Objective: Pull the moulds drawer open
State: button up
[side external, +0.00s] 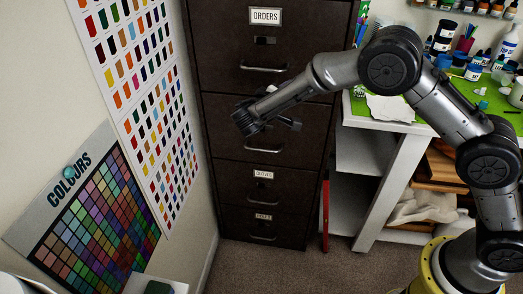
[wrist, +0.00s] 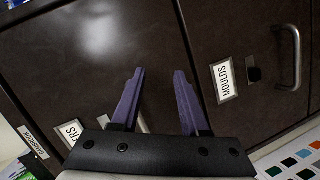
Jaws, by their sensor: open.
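The moulds drawer (wrist: 245,40) is dark brown. In the wrist view its white MOULDS label (wrist: 223,80) is turned sideways, with a metal bar handle (wrist: 295,60) near the right edge. My gripper (wrist: 159,72) is open, its two purple fingers apart with nothing between them. The handle is to the right of the fingers, not between them. In the side view my wrist hangs in front of the second drawer (side external: 225,145), hiding its label; its handle (side external: 263,149) shows just below. The fingers are not clear there. All drawers look closed.
The cabinet also has an ORDERS drawer (side external: 225,60) above and a GLOVES drawer (side external: 232,185) below. Colour charts (side external: 95,205) cover the wall at left. A white workbench (side external: 395,160) with bottles stands at right. Carpet in front of the cabinet is clear.

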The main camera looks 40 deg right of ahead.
jog(key=w+a+f+n+t+y, duration=0.1)
jog(key=a+f+n, duration=0.1)
jog(key=a+f, duration=0.35)
jog(key=a+f+n+t, duration=0.2)
jog(key=a+f+n, duration=0.1)
jog(key=f, duration=0.6)
jog(key=n, duration=0.2)
send_near(262, 150)
jog(key=shift+y, duration=0.4)
jog(key=x, duration=1)
jog(key=shift+w+d, duration=0.1)
jog(key=shift+d, duration=0.1)
grip_shut()
jog(key=shift+r, duration=0.1)
